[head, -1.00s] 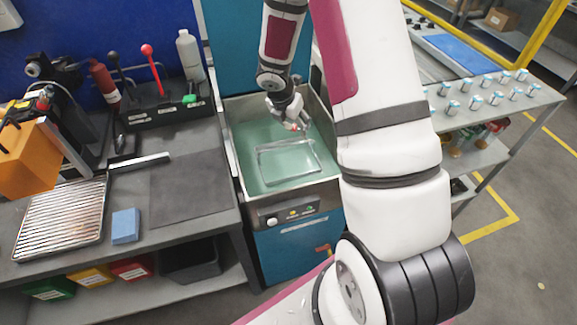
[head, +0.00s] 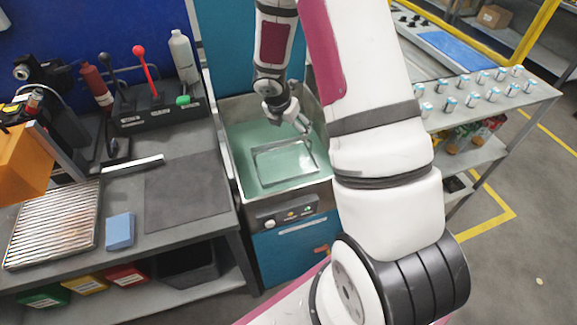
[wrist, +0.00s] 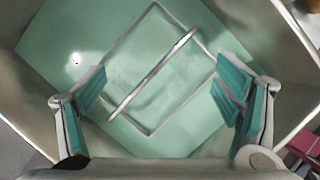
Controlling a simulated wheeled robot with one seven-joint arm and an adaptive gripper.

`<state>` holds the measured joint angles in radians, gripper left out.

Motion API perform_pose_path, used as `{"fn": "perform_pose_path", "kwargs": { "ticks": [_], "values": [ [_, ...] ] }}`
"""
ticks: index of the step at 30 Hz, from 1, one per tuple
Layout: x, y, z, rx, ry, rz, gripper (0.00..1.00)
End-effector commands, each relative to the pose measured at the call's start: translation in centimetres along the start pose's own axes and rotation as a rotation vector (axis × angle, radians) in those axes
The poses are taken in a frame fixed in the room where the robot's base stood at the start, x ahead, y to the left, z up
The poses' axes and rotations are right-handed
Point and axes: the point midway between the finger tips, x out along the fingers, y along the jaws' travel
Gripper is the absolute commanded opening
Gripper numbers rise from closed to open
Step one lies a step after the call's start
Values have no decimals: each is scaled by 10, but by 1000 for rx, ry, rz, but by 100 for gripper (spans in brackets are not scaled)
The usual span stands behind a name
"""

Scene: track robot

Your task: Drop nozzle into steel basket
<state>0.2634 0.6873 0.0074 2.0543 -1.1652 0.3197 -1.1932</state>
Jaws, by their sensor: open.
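A thin steel rectangular frame with a bar across it, which looks like the steel basket (head: 285,179), sits in the pale green liquid of a steel basin. The wrist view shows the same basket (wrist: 149,133) below my gripper, with its bar slanting between the fingers in the picture. My gripper (head: 304,130) is over the basin, above the far right part of the basket. In the wrist view my gripper (wrist: 165,95) is open, its teal pads wide apart with nothing held between them. I cannot make out a nozzle in the basin or in my gripper.
The basin's steel rim (head: 236,190) rises around the liquid. A bench at left holds a ribbed tray (head: 52,225), a blue block (head: 120,231) and a dark mat (head: 188,190). At right, a shelf table (head: 455,112) carries several small blue-and-silver cylinders.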

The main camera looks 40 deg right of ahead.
Motion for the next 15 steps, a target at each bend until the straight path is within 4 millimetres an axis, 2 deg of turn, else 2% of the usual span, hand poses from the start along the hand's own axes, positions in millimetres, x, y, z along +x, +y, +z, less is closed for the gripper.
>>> {"fn": "perform_pose_path", "kwargs": {
  "ticks": [5, 15],
  "values": [
    [-17, 1, 1, 2, -1, 4, 84],
    [-85, 1, 1, 3, -3, 4, 84]
  ]
}}
